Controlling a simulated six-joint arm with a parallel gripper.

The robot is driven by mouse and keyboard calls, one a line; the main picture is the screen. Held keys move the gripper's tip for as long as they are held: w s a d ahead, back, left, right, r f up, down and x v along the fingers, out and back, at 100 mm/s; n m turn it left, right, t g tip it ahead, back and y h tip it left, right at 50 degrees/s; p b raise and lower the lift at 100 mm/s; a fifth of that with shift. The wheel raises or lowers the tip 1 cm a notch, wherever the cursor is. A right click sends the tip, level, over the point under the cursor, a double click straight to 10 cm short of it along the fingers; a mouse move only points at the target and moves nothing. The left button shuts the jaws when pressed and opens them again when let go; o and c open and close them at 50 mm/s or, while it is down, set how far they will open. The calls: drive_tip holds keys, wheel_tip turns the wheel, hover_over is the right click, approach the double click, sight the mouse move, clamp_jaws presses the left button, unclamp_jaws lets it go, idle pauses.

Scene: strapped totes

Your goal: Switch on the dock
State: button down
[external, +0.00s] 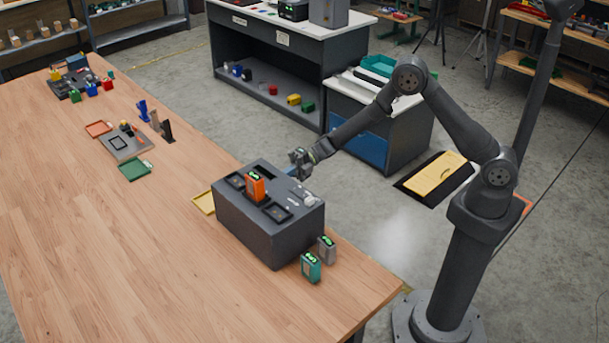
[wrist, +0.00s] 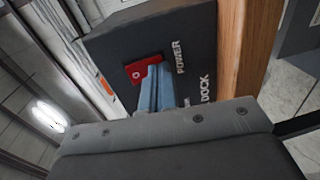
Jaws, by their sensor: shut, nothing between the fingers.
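The dock (external: 245,225) is a dark grey box near the right edge of the wooden table. An orange pack (external: 255,187) with a green display stands in one of its top slots. In the wrist view the dock's side (wrist: 115,45) carries the words POWER and DOCK and a red switch (wrist: 142,70) marked with a circle. My gripper (external: 291,171) is shut and empty at the dock's far side. In the wrist view its blue fingers (wrist: 152,84) are at the red switch and cover part of it. I cannot tell whether they touch it.
A teal pack (external: 311,267) and a grey pack (external: 327,249) stand on the table beside the dock. A yellow tray (external: 205,202) lies partly behind it. Green (external: 135,169) and orange trays (external: 99,129) lie farther back. The table's near left is clear.

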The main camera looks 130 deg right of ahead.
drive_tip(key=s+f, duration=0.1)
drive_tip(key=s, duration=1.3)
drive_tip(key=shift+f, duration=0.35)
drive_tip(key=shift+w, duration=0.2)
drive_tip(key=w+r, duration=0.2)
drive_tip(key=w, duration=0.6)
drive_tip(key=s+r, duration=0.1)
drive_tip(key=s, duration=0.5)
drive_tip(key=shift+s+r, duration=0.15)
drive_tip(key=shift+s, duration=0.2)
